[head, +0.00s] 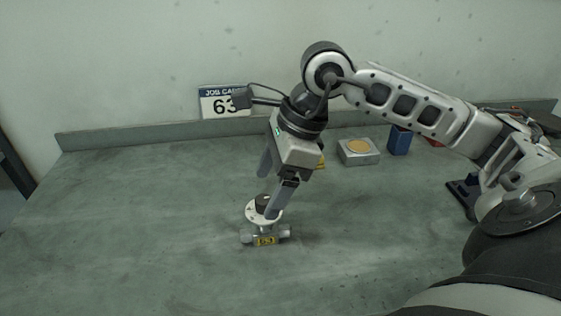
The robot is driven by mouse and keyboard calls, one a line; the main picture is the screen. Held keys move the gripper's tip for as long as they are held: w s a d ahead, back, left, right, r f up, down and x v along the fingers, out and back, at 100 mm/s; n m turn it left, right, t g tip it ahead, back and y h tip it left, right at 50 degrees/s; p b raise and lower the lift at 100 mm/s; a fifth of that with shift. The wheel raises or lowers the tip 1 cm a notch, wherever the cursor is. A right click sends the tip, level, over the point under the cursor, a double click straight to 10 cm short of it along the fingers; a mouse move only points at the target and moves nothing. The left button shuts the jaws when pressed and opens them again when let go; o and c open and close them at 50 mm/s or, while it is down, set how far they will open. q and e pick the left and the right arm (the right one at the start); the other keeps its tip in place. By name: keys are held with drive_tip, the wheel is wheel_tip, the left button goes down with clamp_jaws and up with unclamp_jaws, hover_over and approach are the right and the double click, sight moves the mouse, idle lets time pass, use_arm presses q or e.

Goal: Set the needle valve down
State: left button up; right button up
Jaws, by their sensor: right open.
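The needle valve (265,234) stands upright on the green-grey bench. It has a metal body with a yellow tag, a pale round disc above it and a dark knob on top. My right gripper (268,196) comes down over the knob from above. Its fingers are apart, one to the left and behind, the other at the front right of the knob. Whether a finger touches the knob I cannot tell. My left gripper is not in view.
A job card sign (224,102) reading 63 leans at the back wall. A metal block with a tan round top (358,151) and a blue block (399,140) stand at the back right. A dark object (465,196) lies further right. The bench's left side is clear.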

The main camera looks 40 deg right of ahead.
drive_tip(key=v, duration=0.5)
drive_tip(key=shift+r, duration=0.1)
idle(0.4)
